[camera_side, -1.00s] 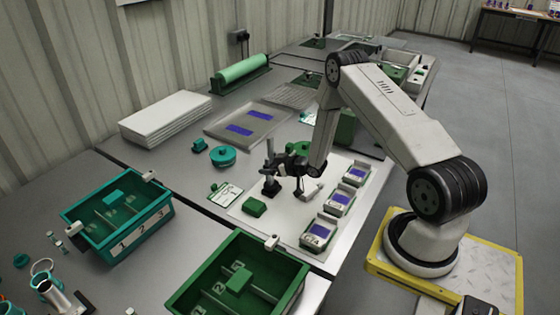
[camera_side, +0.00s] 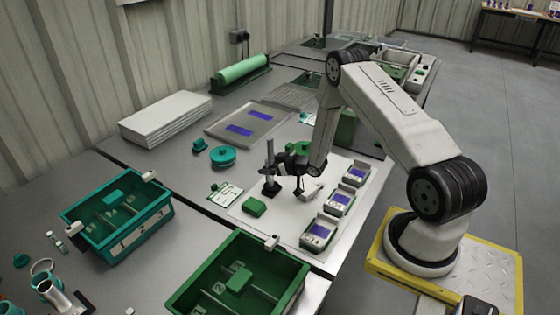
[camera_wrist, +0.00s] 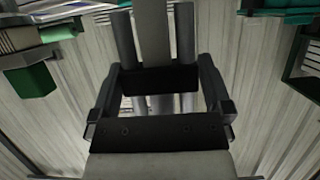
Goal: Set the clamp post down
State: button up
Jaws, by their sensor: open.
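In the side view the clamp post (camera_side: 270,155) stands upright on its dark base on the pale work mat (camera_side: 240,207). My gripper (camera_side: 284,171) is low over the mat, right beside the post on its right. Its jaws are open. The dark gripper parts overlap the post in this view, so I cannot tell whether they touch it. In the wrist view my gripper (camera_wrist: 165,108) fills the middle, with grey upright shapes between and beyond its dark fingers; I cannot tell which of them is the post.
A small white piece (camera_side: 313,187) lies just right of my gripper. Several grey trays with blue inserts (camera_side: 340,200) line the mat's right side. A green block (camera_side: 254,206) lies in front. Green bin (camera_side: 285,258) and teal bin (camera_side: 160,226) stand nearer the camera.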

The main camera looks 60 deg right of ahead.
jog(key=v, duration=1.2)
jog(key=shift+r, duration=0.2)
jog(key=w+a+r+g+h, duration=0.1)
jog(key=w+a+r+g, duration=0.1)
jog(key=a+r+g, duration=0.7)
jog(key=s+a+r+g, duration=0.1)
jog(key=s+a+r, duration=0.1)
jog(key=s+a, duration=0.3)
jog(key=s+a+r+g+y, duration=0.1)
jog(key=s+a+r, duration=0.2)
jog(key=s+a, duration=0.3)
jog(key=a, duration=0.4)
